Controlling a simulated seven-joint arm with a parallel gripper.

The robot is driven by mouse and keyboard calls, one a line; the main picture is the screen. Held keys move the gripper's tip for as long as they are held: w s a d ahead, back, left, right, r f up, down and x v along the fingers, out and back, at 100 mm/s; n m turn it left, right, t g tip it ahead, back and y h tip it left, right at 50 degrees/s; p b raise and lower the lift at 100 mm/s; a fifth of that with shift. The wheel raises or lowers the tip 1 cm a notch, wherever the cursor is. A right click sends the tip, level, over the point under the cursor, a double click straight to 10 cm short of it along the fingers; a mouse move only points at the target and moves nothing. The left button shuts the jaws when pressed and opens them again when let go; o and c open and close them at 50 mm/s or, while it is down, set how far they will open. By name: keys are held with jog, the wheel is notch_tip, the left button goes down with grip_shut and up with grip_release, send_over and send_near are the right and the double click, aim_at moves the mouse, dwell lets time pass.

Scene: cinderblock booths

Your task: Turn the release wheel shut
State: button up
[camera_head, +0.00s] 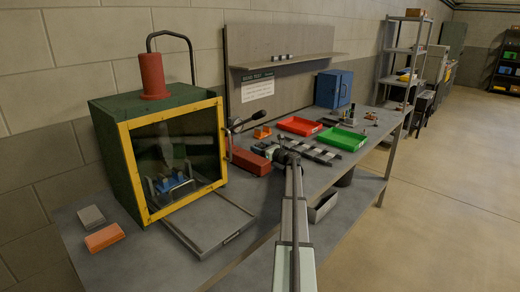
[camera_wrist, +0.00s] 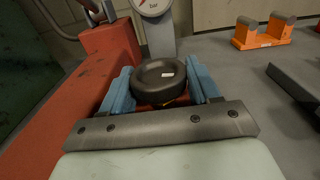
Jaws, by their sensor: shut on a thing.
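The release wheel (camera_wrist: 160,80) is a dark round knob with a small pale label on top, in the middle of the wrist view. The blue fingers of my gripper (camera_wrist: 162,90) stand on its left and right sides and are shut on it. The wheel sits beside a red block-shaped body (camera_wrist: 108,45), with a grey post and a round white gauge (camera_wrist: 152,5) behind it. In the head view my gripper (camera_head: 270,150) is at the right end of the red body (camera_head: 248,161); the wheel is too small to make out there.
A green and yellow windowed box (camera_head: 125,160) stands to the left. Red (camera_head: 300,126) and green (camera_head: 342,138) trays lie behind on the bench. An orange holder (camera_wrist: 264,32) stands right of the wheel, and a dark rail (camera_wrist: 298,78) lies nearer on the right.

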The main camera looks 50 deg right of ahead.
jog(key=shift+m+h, duration=0.4)
jog(key=shift+h, duration=0.2)
jog(key=o, duration=1)
jog(key=shift+c, duration=0.2)
jog(key=s, duration=0.9)
jog(key=s+a, duration=0.1)
jog(key=s, duration=0.3)
jog(key=shift+s, duration=0.4)
